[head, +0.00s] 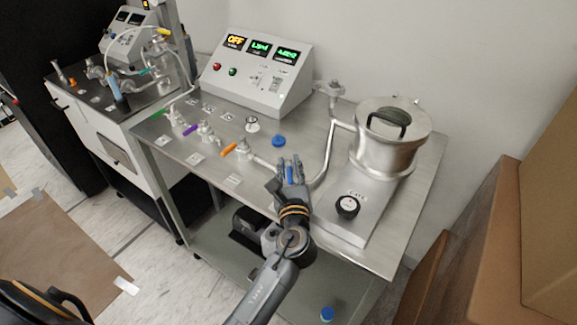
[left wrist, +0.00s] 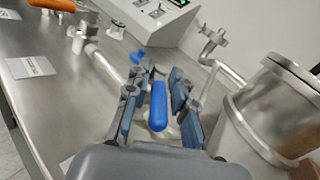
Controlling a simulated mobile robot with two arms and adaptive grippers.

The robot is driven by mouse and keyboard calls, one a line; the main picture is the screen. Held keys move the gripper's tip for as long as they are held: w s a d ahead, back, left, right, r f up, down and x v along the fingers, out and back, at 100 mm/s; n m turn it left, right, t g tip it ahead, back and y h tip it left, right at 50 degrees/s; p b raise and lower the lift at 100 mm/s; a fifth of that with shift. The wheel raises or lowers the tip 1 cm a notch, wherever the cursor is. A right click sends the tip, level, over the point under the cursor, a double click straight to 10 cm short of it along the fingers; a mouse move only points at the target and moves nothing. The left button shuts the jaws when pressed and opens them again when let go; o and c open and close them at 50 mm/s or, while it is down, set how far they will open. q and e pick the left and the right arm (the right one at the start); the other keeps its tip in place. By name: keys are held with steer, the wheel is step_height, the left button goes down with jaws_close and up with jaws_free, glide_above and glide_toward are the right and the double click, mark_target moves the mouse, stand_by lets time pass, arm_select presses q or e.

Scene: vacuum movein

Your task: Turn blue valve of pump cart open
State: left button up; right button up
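The blue valve handle (head: 290,174) stands upright on the pipe at the front of the pump cart's steel top (head: 205,172). My left gripper (head: 290,165) is at this handle, with its fingers spread on either side. In the left wrist view the blue handle (left wrist: 158,105) lies between the two fingers of the left gripper (left wrist: 158,78), with a gap visible on both sides. The fingers partly hide the valve body below the handle. My right gripper is not in view.
Valves with orange (head: 229,150) and purple (head: 190,129) handles line the cart left of the gripper. A control box (head: 257,75) stands behind. A metal chamber (head: 385,150) with a black dial (head: 347,206) stands to the right. Cardboard boxes (head: 485,235) are at the far right.

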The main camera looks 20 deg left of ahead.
arm_select(q)
steer(key=shift+o, duration=0.4)
steer(key=v, duration=1.2)
steer(key=shift+d, duration=0.1)
